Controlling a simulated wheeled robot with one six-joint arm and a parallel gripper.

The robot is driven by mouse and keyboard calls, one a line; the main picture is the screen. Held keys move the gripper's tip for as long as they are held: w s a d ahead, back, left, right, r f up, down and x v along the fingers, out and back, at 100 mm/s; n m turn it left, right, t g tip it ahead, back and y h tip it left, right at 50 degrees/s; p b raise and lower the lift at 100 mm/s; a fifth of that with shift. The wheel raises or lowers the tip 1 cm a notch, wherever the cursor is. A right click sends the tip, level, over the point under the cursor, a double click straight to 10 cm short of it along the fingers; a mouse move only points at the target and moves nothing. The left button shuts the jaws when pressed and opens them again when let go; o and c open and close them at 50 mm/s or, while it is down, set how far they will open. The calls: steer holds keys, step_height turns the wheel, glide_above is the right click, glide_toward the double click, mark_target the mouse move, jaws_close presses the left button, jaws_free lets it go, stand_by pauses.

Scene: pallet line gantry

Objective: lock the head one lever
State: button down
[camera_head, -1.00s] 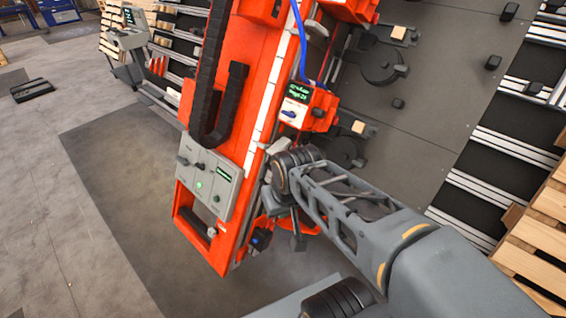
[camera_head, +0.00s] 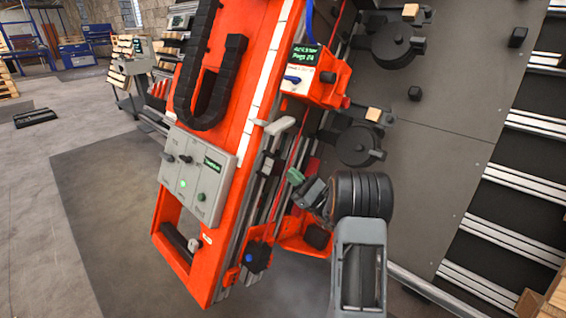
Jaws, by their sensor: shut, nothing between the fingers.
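An orange head box (camera_head: 322,78) with a green text display sits on the side of the tilted orange gantry beam (camera_head: 245,60). A small blue lever (camera_head: 293,80) lies roughly level on its white plate; I cannot tell from its look whether it is locked. A grey handle-like part (camera_head: 280,125) sticks out on the rail below the box. My gripper (camera_head: 303,183) is lower on the rail side, below and apart from the box. It is shut and empty, partly hidden by my wrist, with a green patch at its end.
A grey control panel (camera_head: 198,175) with knobs and a green light is on the beam's lower end. A black knob with a blue centre (camera_head: 257,256) is near the bottom. Dark round clamps (camera_head: 358,146) sit on the grey plate (camera_head: 455,110) at right. Open floor (camera_head: 95,220) lies left.

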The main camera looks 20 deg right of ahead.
mark_target(280, 129)
steer(key=d+f+m+t+h, duration=0.2)
steer(key=d+t, duration=0.1)
steer(key=shift+d+f+b, duration=0.1)
steer(key=shift+d+b, duration=0.1)
steer(key=shift+b, duration=0.1)
steer(key=s+r+b+x, duration=0.1)
steer(key=s+b+x, duration=0.1)
steer(key=x, duration=1.1)
steer(key=shift+d+r+b, duration=0.25)
steer(key=shift+r+b, duration=0.05)
steer(key=shift+r, duration=0.1)
steer(key=shift+a+r+p, duration=0.25)
steer(key=shift+r+p, duration=0.1)
steer(key=shift+r, duration=0.15)
steer(key=shift+s+a+r+p, duration=0.1)
steer(key=shift+a+r+p, duration=0.05)
steer(key=shift+r+p, duration=0.3)
steer(key=shift+s+a+r+p, duration=0.15)
steer(key=shift+r+p, duration=0.15)
steer(key=shift+r, duration=0.2)
steer(key=shift+r+p, duration=0.6)
steer(key=shift+r, duration=0.3)
